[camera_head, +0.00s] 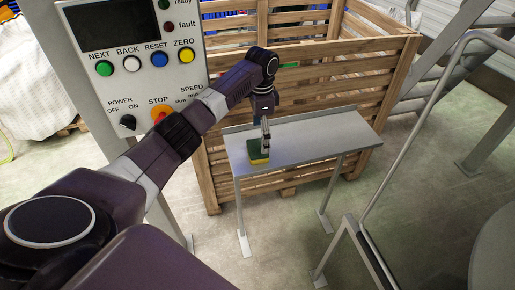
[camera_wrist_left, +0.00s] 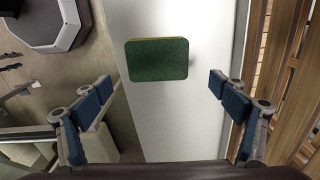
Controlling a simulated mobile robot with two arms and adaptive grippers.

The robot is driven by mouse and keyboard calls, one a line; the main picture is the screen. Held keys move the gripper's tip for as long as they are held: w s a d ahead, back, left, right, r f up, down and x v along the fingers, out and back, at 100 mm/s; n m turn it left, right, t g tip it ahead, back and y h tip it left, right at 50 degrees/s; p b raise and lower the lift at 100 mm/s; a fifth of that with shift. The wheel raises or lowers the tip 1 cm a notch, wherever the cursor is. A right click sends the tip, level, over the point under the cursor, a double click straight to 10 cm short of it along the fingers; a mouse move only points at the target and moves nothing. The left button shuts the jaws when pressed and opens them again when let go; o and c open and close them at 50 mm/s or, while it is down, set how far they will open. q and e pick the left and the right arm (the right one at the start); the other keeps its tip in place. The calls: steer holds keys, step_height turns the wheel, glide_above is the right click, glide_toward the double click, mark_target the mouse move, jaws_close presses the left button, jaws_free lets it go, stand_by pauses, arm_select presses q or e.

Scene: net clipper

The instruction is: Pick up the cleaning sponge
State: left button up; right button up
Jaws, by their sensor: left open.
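The cleaning sponge (camera_head: 258,158) is green on top with a yellow layer, and lies near the left end of a grey metal table (camera_head: 310,139). In the left wrist view the sponge (camera_wrist_left: 158,60) shows its dark green face, ahead of and between the spread fingers. My left gripper (camera_head: 265,145) is above the sponge in the head view and partly covers it. In the left wrist view my left gripper (camera_wrist_left: 160,95) is open, with its blue-padded fingers wide apart and nothing between the pads. My right gripper is not in view.
A wooden slatted crate (camera_head: 397,85) stands right behind the table. A control panel (camera_head: 135,60) with coloured buttons stands at the left. A metal railing (camera_head: 420,125) rises at the right. The table's right part is bare.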

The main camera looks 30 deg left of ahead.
mark_target(260, 147)
arm_select(q)
steer(key=shift+s+f+p, duration=0.2)
steer(key=shift+f+p, duration=0.05)
steer(key=shift+f, duration=0.35)
steer(key=shift+s+f+p, duration=0.15)
steer(key=shift+f+p, duration=0.1)
steer(key=shift+f, duration=0.3)
step_height(260, 147, down, 2)
steer(key=shift+w+f, duration=0.1)
steer(key=shift+f, duration=0.3)
steer(key=c, duration=0.6)
steer(key=shift+c, duration=1)
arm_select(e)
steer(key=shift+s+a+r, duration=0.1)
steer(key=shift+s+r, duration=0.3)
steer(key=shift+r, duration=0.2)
